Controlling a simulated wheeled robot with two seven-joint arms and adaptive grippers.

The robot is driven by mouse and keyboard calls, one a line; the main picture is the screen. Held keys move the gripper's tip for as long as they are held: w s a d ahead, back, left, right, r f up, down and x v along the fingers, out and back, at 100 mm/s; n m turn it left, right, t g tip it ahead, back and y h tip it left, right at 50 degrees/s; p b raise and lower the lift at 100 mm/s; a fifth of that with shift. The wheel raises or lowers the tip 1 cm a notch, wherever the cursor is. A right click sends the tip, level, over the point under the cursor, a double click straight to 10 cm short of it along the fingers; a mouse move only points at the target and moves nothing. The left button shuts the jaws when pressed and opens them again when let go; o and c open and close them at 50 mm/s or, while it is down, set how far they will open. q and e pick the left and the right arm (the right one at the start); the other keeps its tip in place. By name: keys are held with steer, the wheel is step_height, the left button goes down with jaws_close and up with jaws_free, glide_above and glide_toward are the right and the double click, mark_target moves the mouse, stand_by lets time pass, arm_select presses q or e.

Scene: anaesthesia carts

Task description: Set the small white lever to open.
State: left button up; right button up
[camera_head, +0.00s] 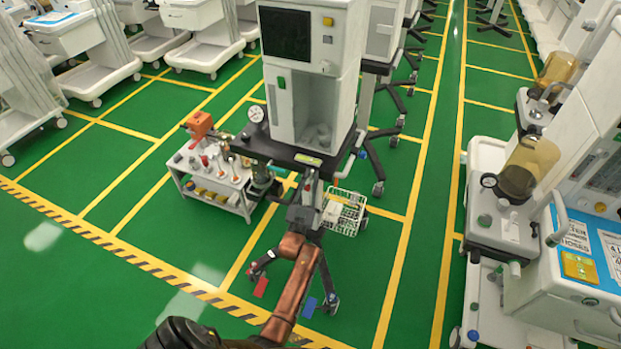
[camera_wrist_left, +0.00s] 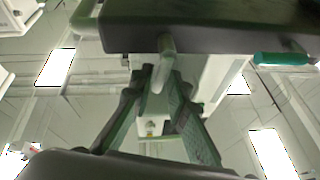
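A small pale lever (camera_wrist_left: 166,62) hangs from the dark underside of the cart's top in the left wrist view. My left gripper (camera_wrist_left: 160,82) has its two dark green-tinted fingers on either side of the lever's lower end. Whether they touch it is not clear. In the head view my left gripper (camera_head: 310,186) is just below the front edge of the middle anaesthesia cart's dark top (camera_head: 288,150), at the end of my copper-coloured arm. The lever is too small to make out there. My right gripper is not in view.
A green bar-like part (camera_wrist_left: 282,58) sits at the right under the cart edge. A low tool table (camera_head: 216,190) stands left of the cart and a white wire basket (camera_head: 345,212) right of it. Another cart (camera_head: 500,235) stands at the right. Open green floor lies between.

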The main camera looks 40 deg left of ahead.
arm_select(q)
steer(key=shift+o, duration=1.2)
steer(key=shift+r, duration=0.1)
steer(key=v, duration=0.7)
steer(key=shift+s, duration=0.2)
steer(key=shift+d+f, duration=0.1)
steer(key=shift+f, duration=0.15)
